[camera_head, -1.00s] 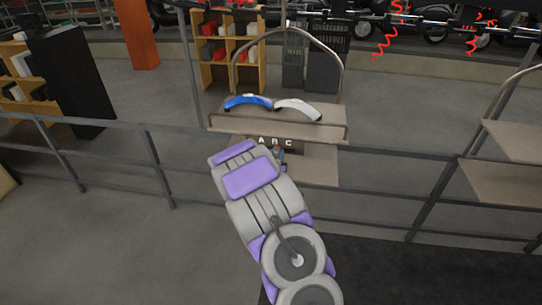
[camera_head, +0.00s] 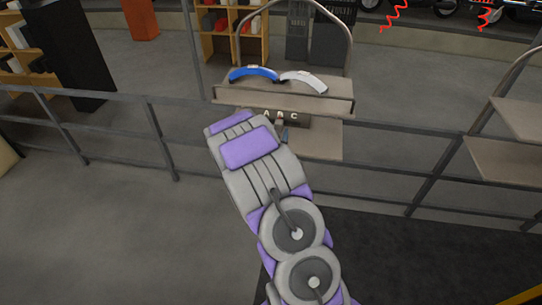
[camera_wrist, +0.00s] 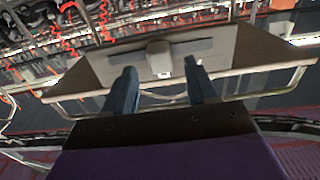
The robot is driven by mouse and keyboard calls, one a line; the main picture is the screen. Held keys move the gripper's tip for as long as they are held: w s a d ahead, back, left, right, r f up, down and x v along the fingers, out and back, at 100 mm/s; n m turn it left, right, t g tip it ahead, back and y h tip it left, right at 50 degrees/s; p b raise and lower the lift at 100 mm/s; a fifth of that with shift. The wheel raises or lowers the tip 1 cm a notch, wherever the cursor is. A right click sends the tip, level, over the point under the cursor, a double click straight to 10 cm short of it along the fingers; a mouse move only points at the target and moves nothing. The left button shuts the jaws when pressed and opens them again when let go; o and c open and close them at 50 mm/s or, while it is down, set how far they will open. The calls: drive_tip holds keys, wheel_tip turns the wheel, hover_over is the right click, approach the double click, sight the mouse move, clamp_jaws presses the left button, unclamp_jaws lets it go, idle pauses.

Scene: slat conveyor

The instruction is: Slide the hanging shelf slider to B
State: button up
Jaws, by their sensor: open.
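The hanging shelf (camera_head: 310,104) is beyond the railing in the head view, with a panel lettered A, B, C (camera_head: 294,118) under its upper board. In the wrist view a grey slider block (camera_wrist: 160,56) with a protruding knob sits near the middle of a dark horizontal slot (camera_wrist: 110,53). No letters are readable there, so its exact position against them is unclear. My gripper (camera_wrist: 160,70) is open, its two fingers on either side of the slider as seen, with gaps showing; contact is not visible. In the head view my arm hides the slider and most of my gripper.
A metal railing (camera_head: 400,133) crosses in front of the shelf. A blue curved object (camera_head: 253,74) and a white one (camera_head: 304,81) lie on the upper board. Another hanging shelf (camera_head: 507,165) is at the right. The floor at left is clear.

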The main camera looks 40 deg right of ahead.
drive_tip(key=p+v, duration=1.2)
drive_tip(key=v, duration=0.1)
drive_tip(key=shift+s+a, duration=0.15)
drive_tip(key=shift+s, duration=0.2)
drive_tip(key=shift+w+f, duration=0.1)
drive_tip(key=shift+f, duration=0.1)
idle(0.5)
